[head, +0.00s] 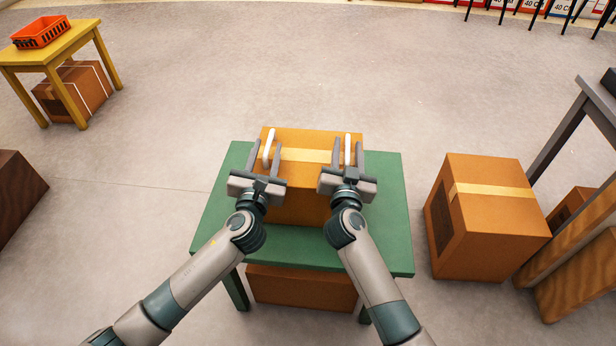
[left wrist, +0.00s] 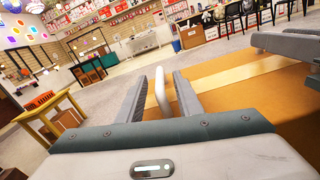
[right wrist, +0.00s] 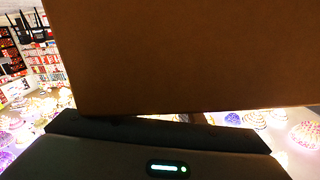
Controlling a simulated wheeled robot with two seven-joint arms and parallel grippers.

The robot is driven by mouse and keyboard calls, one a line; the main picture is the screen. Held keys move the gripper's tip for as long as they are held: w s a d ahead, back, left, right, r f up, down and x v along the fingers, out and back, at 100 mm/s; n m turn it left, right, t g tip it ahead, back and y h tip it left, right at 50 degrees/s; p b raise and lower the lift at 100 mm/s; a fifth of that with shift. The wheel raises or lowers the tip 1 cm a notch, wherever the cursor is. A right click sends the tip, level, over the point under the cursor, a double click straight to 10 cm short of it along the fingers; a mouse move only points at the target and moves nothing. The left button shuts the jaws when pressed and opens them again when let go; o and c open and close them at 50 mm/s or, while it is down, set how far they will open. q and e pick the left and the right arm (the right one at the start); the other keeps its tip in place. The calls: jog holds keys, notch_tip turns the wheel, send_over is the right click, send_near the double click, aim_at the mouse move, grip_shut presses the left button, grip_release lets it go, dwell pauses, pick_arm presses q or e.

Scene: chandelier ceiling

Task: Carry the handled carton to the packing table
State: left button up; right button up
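The handled carton (head: 312,138), orange-brown with a pale tape strip, sits on a green table (head: 398,200). Two white upright handles stand on it. My left gripper (head: 264,155) is open, its fingers on either side of the left handle with gaps. The left wrist view shows this handle (left wrist: 161,92) between the fingers, beside the carton top (left wrist: 245,100). My right gripper (head: 346,155) is open around the right handle in the same way. A brown surface fills much of the right wrist view; the right fingers are hidden there. No table is clearly marked as the packing table.
A yellow table (head: 90,32) with an orange crate (head: 40,32) stands far left, a strapped box (head: 88,90) beneath. A large taped carton (head: 490,220) stands right of the green table, near a grey table (head: 560,130). Another box (head: 300,288) lies under the green table. Floor beyond is clear.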

pick_arm(q)
jog(key=shift+w+d, duration=0.1)
jog(key=shift+w, duration=0.35)
pick_arm(e)
jog(key=shift+w+d, duration=0.1)
jog(key=shift+w, duration=0.4)
pick_arm(q)
grip_shut()
pick_arm(e)
grip_shut()
jog(key=shift+d, duration=0.1)
dwell(0.3)
pick_arm(q)
jog(key=shift+r, duration=0.1)
